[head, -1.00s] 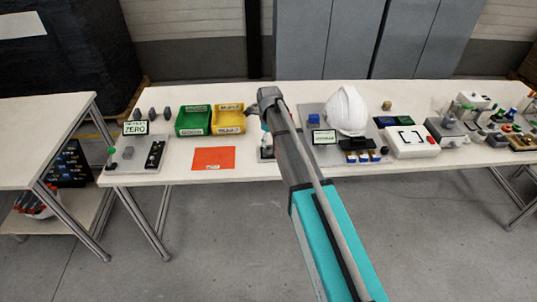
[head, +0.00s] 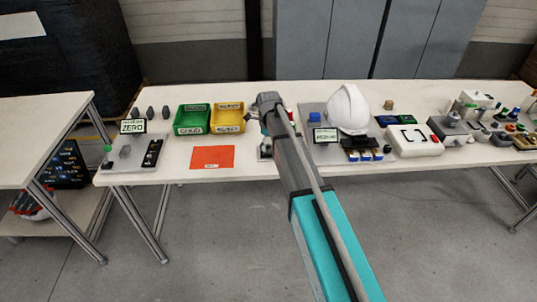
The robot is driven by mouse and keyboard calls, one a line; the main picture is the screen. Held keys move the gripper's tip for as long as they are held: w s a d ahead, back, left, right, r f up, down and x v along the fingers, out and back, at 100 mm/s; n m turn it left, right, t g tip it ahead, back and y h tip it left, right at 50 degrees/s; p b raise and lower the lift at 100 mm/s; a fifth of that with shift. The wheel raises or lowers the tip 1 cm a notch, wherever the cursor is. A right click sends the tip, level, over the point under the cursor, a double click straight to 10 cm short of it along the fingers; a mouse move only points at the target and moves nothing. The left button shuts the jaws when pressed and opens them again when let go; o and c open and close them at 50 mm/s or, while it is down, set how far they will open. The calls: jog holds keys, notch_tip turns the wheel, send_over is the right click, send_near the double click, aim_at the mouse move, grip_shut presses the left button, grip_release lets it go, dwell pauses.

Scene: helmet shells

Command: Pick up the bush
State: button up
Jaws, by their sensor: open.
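My arm reaches over the long white table, and its wrist bends down near the table's middle. My gripper (head: 265,147) shows only as a small part beside the arm, low over the table between the orange mat and the grey board. Its fingers are mostly hidden by my own arm, and I see nothing held in it. I cannot identify the bush for certain. A small brass-coloured block or cylinder (head: 389,104) stands right of the helmet, well to the right of my gripper. Several small grey parts (head: 150,113) stand at the table's back left.
A white helmet shell (head: 349,108) stands on the grey board (head: 309,153). Green (head: 192,129) and yellow (head: 228,129) bins stand behind the orange mat (head: 212,157). A white box (head: 414,145) and crowded small parts fill the right. Bare tabletop lies around the mat.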

jog(key=shift+f+b, duration=0.5)
jog(key=shift+f, duration=0.35)
jog(key=shift+c, duration=0.3)
jog(key=c, duration=1.2)
jog(key=shift+r, duration=0.25)
notch_tip(320, 180, up, 2)
jog(key=p, duration=0.2)
jog(key=shift+r+p, duration=0.1)
jog(key=shift+p, duration=0.2)
jog(key=s+r+p, duration=0.3)
jog(key=s, duration=0.1)
jog(key=s+d+r+p, duration=0.1)
jog(key=s+r+p, duration=0.3)
jog(key=s, duration=0.1)
jog(key=s+d+r+p, duration=0.1)
jog(key=s+r+p, duration=0.2)
jog(key=s, duration=0.2)
jog(key=shift+r, duration=0.2)
jog(key=shift+w, duration=0.2)
